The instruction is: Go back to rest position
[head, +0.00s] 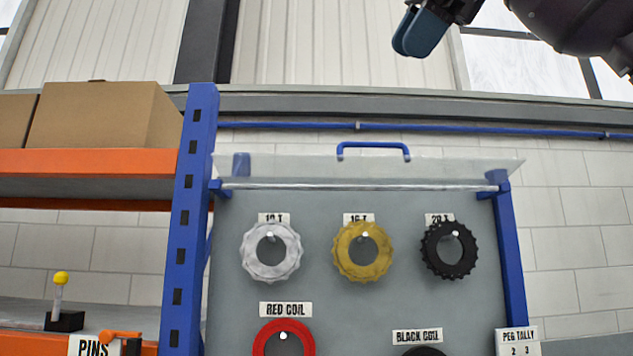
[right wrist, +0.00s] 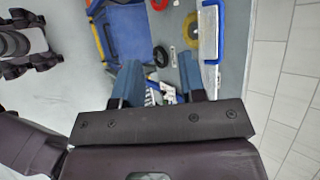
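My right gripper (head: 420,32) is high at the top of the head view, above the pegboard and clear of it. In the right wrist view its two blue fingers (right wrist: 160,76) stand apart, and nothing is visibly held between them. My left gripper is in neither view for certain. The grey pegboard (head: 315,240) carries a white gear (head: 271,274), a gold gear (head: 345,258) and a black gear (head: 430,260) on pegs. A red coil (head: 265,340) and a black coil (head: 424,351) hang below, cut by the picture's lower edge.
A clear panel (head: 290,170) with a blue handle (head: 372,145) juts out along the board's top. A blue post (head: 190,220) and orange shelf (head: 90,162) with cardboard boxes (head: 95,115) stand at left. A yellow-topped lever (head: 60,290) is below. Tiled floor (right wrist: 285,90) looks clear.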

